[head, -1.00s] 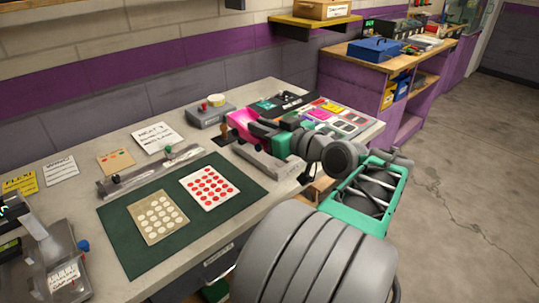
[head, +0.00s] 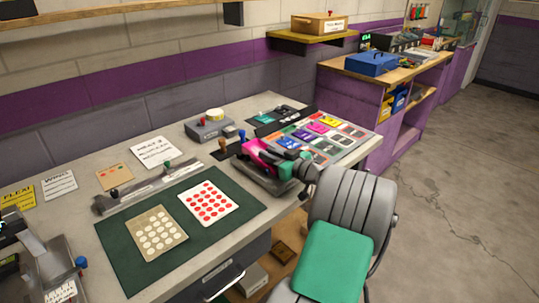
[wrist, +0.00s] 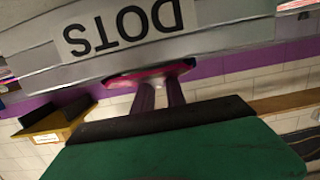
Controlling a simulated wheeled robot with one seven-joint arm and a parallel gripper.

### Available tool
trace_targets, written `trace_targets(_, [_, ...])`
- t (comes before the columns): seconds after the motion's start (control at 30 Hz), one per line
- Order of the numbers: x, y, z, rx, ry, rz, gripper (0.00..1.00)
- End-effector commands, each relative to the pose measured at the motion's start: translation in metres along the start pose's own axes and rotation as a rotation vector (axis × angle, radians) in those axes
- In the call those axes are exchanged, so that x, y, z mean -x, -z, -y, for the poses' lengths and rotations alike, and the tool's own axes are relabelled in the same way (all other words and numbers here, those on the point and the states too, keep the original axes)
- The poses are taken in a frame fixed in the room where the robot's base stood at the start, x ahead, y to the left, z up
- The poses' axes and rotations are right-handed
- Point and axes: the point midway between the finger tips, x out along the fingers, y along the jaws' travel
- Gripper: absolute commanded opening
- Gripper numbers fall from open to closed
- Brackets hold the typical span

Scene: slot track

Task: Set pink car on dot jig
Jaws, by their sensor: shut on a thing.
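The pink car (head: 259,156) is in my gripper (head: 280,168), over the grey jig at the workbench's right front. In the wrist view the pink car (wrist: 150,75) shows as a thin pink shape at the tips of my two dark fingers (wrist: 158,88). The dot jig (wrist: 200,48) fills the top of that view, with an upside-down DOTS label, close to the car. In the head view the jig (head: 266,184) is partly covered by my gripper and the car. I cannot tell whether the car touches the jig.
A display of coloured cards (head: 330,128) lies right of the jig. A grey box with a red knob (head: 208,130) and a brown-handled stamp (head: 222,147) stand behind it. A green mat (head: 130,255) with two dot sheets lies left. The floor at right is clear.

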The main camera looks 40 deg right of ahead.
Motion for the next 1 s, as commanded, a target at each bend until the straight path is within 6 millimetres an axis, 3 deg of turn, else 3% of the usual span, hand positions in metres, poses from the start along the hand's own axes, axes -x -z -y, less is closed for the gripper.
trace_targets(0.67, [-0.002, -0.013, 0.0, -0.002, 0.0, 0.001, 0.0])
trace_targets(0.7, [-0.002, -0.014, 0.001, -0.003, 0.0, 0.003, 0.17])
trace_targets(1.0, [-0.002, -0.017, 0.001, -0.008, 0.001, 0.007, 0.38])
